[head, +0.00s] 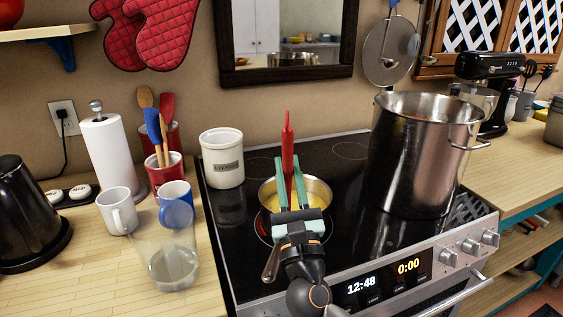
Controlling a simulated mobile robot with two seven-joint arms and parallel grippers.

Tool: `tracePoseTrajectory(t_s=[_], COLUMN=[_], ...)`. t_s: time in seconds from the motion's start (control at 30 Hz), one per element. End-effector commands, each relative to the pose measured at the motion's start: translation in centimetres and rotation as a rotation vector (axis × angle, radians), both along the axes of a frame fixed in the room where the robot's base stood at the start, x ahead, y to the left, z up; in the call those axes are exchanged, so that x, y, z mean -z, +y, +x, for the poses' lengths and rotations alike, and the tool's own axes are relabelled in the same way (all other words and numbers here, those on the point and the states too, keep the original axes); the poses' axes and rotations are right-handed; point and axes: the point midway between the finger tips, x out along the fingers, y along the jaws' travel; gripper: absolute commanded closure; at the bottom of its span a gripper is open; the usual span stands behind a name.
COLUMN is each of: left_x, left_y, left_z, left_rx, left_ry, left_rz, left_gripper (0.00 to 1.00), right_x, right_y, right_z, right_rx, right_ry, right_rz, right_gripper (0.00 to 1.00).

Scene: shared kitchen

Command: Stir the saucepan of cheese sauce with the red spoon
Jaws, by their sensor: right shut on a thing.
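The saucepan (322,189) stands on the black glass stovetop, with yellow cheese sauce (314,197) showing inside. Its dark handle (271,264) points toward the front edge. The red spoon (288,150) stands upright over the pan, its lower end hidden behind my gripper. My right gripper (286,172) reaches over the pan from the front, its green fingers shut on the spoon. Whether the spoon touches the sauce cannot be seen. My left gripper is not in view.
A tall steel stockpot (420,165) stands right of the saucepan. A white canister (222,158) stands at the back left of the stove. Mugs (118,210), a clear glass (170,258) and a utensil crock (163,172) are on the left counter. The stove's front left is clear.

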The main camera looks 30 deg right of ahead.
Motion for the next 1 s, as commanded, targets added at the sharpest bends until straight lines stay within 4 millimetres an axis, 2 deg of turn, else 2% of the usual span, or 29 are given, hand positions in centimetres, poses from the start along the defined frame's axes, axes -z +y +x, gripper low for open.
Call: tracePoseTrajectory(t_s=[0.27,0.47,0.6,1.0], left_x=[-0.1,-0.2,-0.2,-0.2], left_y=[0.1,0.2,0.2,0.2], left_z=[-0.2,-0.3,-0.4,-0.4], left_rx=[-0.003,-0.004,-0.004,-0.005], left_ry=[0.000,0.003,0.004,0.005], left_rz=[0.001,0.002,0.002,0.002], left_gripper=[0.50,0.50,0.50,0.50], right_x=[-0.1,-0.1,-0.1,0.0], right_y=[-2.4,-4.6,-5.4,-6.0], right_z=[-1.7,-1.3,-0.1,0.7], right_rx=[0.001,0.001,0.001,-0.001], right_ry=[0.001,0.000,-0.001,-0.001], right_rz=[-0.004,-0.003,-0.002,-0.001], right_gripper=[1.00,1.00,1.00,1.00])
